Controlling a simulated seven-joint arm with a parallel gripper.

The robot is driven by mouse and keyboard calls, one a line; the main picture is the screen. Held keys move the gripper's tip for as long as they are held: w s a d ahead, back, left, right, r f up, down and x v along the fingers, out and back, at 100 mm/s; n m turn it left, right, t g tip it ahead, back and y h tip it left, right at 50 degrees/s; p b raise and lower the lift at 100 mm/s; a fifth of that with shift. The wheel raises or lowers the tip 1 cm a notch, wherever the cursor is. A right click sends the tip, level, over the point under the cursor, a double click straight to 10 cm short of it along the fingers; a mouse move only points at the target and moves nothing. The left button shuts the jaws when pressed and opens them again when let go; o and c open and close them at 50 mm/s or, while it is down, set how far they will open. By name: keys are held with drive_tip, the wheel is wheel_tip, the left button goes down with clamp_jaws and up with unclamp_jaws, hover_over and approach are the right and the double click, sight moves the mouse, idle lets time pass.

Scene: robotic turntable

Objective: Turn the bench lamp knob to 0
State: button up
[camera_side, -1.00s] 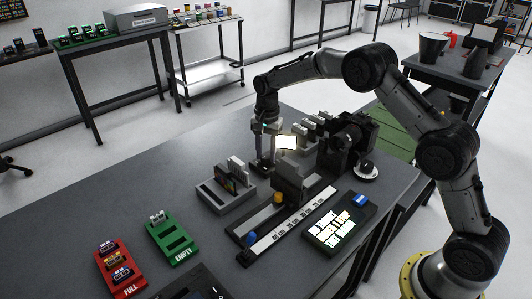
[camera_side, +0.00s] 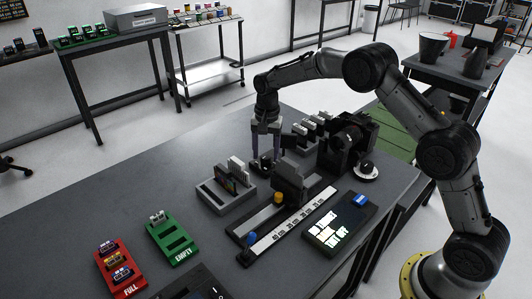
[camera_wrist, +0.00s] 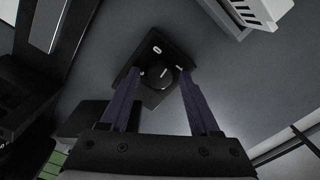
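The bench lamp knob (camera_wrist: 168,77) is a round black dial on a small black base with white marks, seen in the wrist view. Its pointer direction is too dark to read. My gripper (camera_wrist: 162,72) is over it, with its two purple-grey fingers apart, one on each side of the dial. No clear grip on the knob shows. In the side view my gripper (camera_side: 266,157) points down at the table behind the grey card rack, and the knob is mostly hidden there. The lamp panel beside the gripper shows no glow.
A grey rack (camera_side: 226,197) with upright cards stands in front of my gripper. A slider rail (camera_side: 292,222), a lit display (camera_side: 340,222), a green tray (camera_side: 172,238) and a red tray (camera_side: 121,267) lie nearer. A black device (camera_side: 347,142) stands at the right.

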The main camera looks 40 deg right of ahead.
sight(266, 157)
idle(0.3)
wheel_tip(266, 157, up, 14)
drive_tip(key=shift+s+d+f, duration=0.1)
drive_tip(key=shift+f, duration=0.05)
idle(0.4)
wheel_tip(266, 157, down, 14)
drive_tip(key=m, duration=0.7)
idle(0.6)
clamp_jaws()
